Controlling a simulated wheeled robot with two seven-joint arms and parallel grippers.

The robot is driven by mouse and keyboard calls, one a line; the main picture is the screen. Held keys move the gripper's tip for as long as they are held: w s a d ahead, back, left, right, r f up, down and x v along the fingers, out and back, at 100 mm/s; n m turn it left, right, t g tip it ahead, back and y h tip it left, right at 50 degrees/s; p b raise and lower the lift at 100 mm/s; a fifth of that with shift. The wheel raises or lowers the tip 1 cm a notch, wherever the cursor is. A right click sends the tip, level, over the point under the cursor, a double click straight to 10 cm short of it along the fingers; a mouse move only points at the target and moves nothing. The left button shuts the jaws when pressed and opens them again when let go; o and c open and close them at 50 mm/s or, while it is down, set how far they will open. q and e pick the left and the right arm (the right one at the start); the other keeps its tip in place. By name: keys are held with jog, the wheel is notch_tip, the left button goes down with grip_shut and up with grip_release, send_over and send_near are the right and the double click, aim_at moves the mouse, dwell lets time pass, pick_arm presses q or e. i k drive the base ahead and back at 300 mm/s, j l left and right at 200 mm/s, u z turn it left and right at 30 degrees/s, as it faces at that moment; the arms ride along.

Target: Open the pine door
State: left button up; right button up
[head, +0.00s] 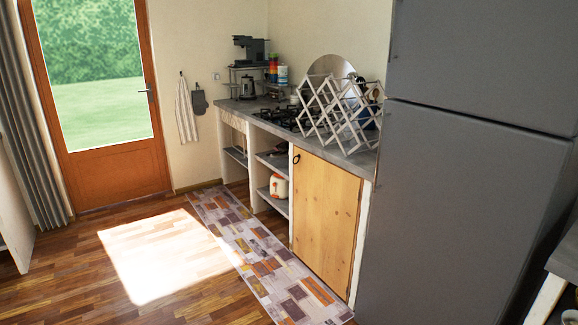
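The pine door (323,210) is a light, knotty wooden cabinet door at the right end of the masonry counter. It looks shut, flush with the counter front. A small dark ring handle (296,158) sits near its upper left corner. Neither of my grippers shows in the head view.
A tall grey fridge (470,170) stands right beside the pine door. A patterned runner (262,255) lies on the floor in front of the counter (345,160). Open shelves (273,160) are left of the door. The wooden floor (75,275) at left is clear.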

aim_at(326, 196)
jog(key=i, duration=1.95)
jog(key=i+j+z, duration=0.1)
jog(key=i, duration=1.9)
